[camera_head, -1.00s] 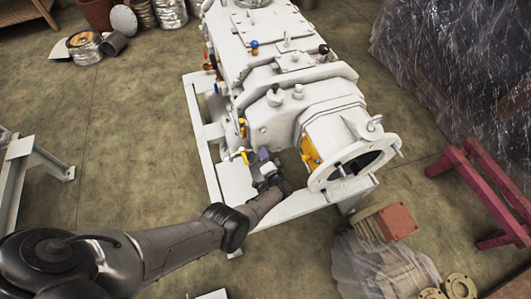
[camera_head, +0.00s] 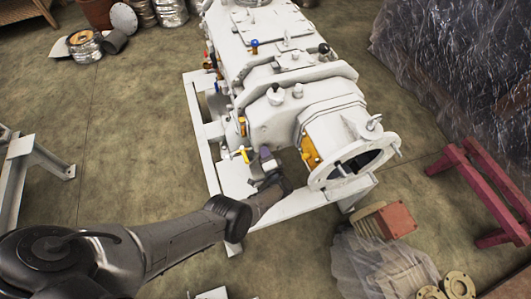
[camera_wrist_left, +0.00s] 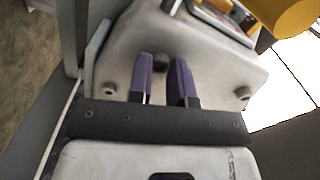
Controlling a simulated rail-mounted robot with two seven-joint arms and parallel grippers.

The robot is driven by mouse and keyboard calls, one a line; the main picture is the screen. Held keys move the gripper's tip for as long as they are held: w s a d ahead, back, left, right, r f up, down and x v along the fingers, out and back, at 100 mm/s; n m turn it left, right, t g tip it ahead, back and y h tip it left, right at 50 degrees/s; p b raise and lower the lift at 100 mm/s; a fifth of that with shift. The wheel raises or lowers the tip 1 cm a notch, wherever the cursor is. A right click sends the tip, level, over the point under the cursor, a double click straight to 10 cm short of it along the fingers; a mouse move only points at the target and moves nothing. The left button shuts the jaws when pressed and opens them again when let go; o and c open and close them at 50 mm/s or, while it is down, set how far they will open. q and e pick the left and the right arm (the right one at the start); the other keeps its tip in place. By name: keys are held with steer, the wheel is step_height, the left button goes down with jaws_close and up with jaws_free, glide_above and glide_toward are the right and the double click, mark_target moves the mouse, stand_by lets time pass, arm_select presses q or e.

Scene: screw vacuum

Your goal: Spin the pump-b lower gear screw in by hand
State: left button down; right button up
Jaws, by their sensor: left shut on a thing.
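The pump (camera_head: 290,120) is a large pale grey machine on a white frame, with a round flange at its near end. My left gripper (camera_head: 265,155) is at the lower left of the pump's near part, beside a small yellow handle (camera_head: 243,155). In the left wrist view, the two purple fingers of my left gripper (camera_wrist_left: 163,63) are closed around a small dark screw (camera_wrist_left: 160,63) at the face of a pale housing (camera_wrist_left: 215,65). The screw's shaft and seat are hidden. My right gripper is not in view.
The white frame (camera_head: 208,150) runs beneath the pump and close to my arm. A red stand (camera_head: 470,185) and a plastic-wrapped object (camera_head: 450,60) are at the right. A red-faced block (camera_head: 397,220) lies on the floor. Floor at the left is mostly clear.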

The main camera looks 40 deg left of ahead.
arm_select(q)
steer(key=c, duration=1)
jaws_free()
steer(key=shift+c, duration=0.2)
steer(key=shift+d, duration=0.1)
steer(key=p+v, duration=0.3)
steer(key=v, duration=1)
steer(key=shift+s+d, duration=0.2)
steer(key=shift+d, duration=0.05)
